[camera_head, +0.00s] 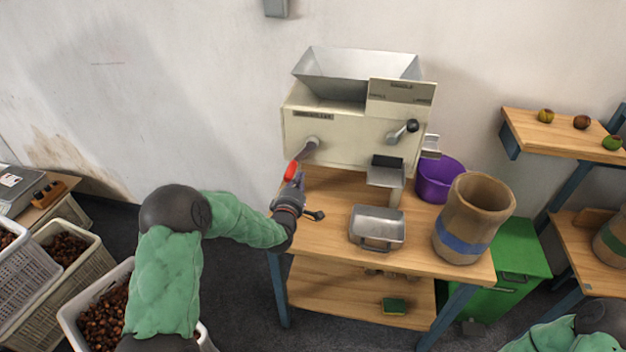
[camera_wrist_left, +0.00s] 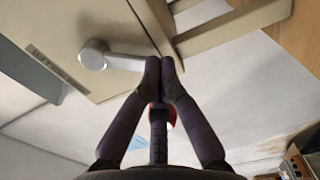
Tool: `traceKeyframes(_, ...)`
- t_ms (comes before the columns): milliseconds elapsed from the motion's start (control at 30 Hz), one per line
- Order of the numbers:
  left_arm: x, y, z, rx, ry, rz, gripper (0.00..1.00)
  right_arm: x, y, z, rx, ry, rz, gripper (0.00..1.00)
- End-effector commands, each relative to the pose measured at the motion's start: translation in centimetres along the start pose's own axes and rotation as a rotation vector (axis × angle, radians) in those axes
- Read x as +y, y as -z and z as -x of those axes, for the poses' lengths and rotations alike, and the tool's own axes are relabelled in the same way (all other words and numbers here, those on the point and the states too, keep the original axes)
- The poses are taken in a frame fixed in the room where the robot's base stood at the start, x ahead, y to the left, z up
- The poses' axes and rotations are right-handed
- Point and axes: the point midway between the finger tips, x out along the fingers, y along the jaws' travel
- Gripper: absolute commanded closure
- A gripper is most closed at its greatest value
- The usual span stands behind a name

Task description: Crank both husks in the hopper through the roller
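The cream roller machine (camera_head: 350,135) stands on the wooden bench, with a steel hopper (camera_head: 345,68) on top. I see no husks in the hopper; its floor is hidden. The crank (camera_head: 307,148) on the machine's left front slants down-left to a red handle (camera_head: 290,171). My left gripper (camera_head: 296,180) is at this handle. In the left wrist view its fingertips (camera_wrist_left: 160,66) come together at the end of the crank arm (camera_wrist_left: 122,62), with some red handle (camera_wrist_left: 171,115) showing between the fingers. My right gripper is out of view; part of that arm shows bottom right.
A steel tray (camera_head: 377,224) sits below the chute, with a sack (camera_head: 474,212) and purple bucket (camera_head: 437,180) to its right. A second knobbed lever (camera_head: 403,131) is on the machine's front. Chestnut crates (camera_head: 75,275) stand at left. A shelf (camera_head: 548,136) holds several husks.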

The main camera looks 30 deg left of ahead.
Motion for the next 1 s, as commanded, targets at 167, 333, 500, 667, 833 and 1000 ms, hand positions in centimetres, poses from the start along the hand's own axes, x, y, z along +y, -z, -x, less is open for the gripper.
traceKeyframes(167, 1.6, 2.9, 0.0, 0.012, 0.000, 0.001, 1.00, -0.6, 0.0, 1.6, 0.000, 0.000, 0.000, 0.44)
traceKeyframes(333, 3.5, 4.7, 0.0, 0.011, -0.005, -0.001, 1.00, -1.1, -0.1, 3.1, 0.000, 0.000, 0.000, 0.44)
traceKeyframes(500, 5.8, 6.1, -0.1, 0.010, -0.008, -0.001, 1.00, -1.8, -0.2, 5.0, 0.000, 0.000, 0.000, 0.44)
traceKeyframes(667, 8.2, 6.7, -0.1, 0.008, -0.010, -0.002, 1.00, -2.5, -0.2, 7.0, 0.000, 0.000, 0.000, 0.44)
traceKeyframes(833, 10.6, 6.6, -0.1, 0.006, -0.011, -0.002, 1.00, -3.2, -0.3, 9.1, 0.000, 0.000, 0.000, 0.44)
traceKeyframes(1000, 12.9, 6.2, -0.1, 0.007, -0.014, -0.001, 1.00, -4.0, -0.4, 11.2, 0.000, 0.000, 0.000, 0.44)
